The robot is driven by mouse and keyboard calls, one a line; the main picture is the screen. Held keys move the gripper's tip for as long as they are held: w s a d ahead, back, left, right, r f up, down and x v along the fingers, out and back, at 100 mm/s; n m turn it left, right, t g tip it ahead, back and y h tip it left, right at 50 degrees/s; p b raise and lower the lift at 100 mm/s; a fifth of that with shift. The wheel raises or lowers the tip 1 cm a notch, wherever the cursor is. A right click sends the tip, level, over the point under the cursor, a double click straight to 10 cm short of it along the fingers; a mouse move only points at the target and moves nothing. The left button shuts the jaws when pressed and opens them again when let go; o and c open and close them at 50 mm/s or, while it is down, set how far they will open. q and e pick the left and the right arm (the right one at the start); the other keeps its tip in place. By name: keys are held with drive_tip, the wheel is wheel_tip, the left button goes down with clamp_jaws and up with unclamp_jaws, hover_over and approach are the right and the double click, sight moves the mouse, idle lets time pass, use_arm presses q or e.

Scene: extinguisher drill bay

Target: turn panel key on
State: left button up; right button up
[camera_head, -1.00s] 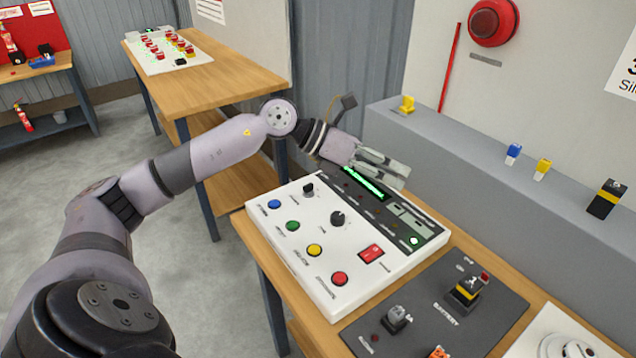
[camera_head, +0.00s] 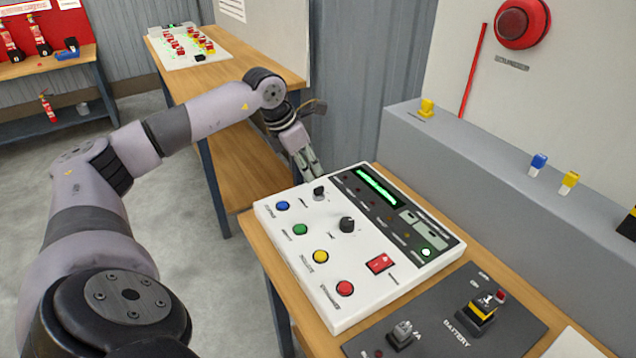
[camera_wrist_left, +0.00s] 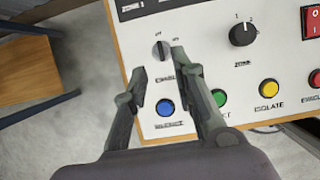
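The panel key is the small dark key switch (camera_head: 320,193) near the far left corner of the white control panel (camera_head: 330,292). It also shows in the left wrist view (camera_wrist_left: 160,48), with its off and on marks above it. My left gripper (camera_head: 316,177) is at the panel's far left edge, close to the key. In the left wrist view its two fingers (camera_wrist_left: 157,62) are spread apart and empty, with the key just beyond and between their tips. I see no contact with the key. My right gripper is not in view.
The panel carries blue, green, yellow and red buttons, a black zone knob (camera_head: 347,225) and a red rocker switch (camera_head: 381,264). A dark battery plate (camera_head: 440,325) lies in front of it. A grey ledge (camera_head: 480,150) runs behind. Another wooden table (camera_head: 215,62) stands beyond.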

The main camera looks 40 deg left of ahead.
sight(319, 187)
use_arm(q)
drive_tip(key=p+x, duration=0.1)
drive_tip(key=x, duration=0.6)
drive_tip(key=shift+w+f, duration=0.2)
drive_tip(key=shift+f, duration=0.15)
drive_tip(key=shift+c, duration=0.2)
clamp_jaws()
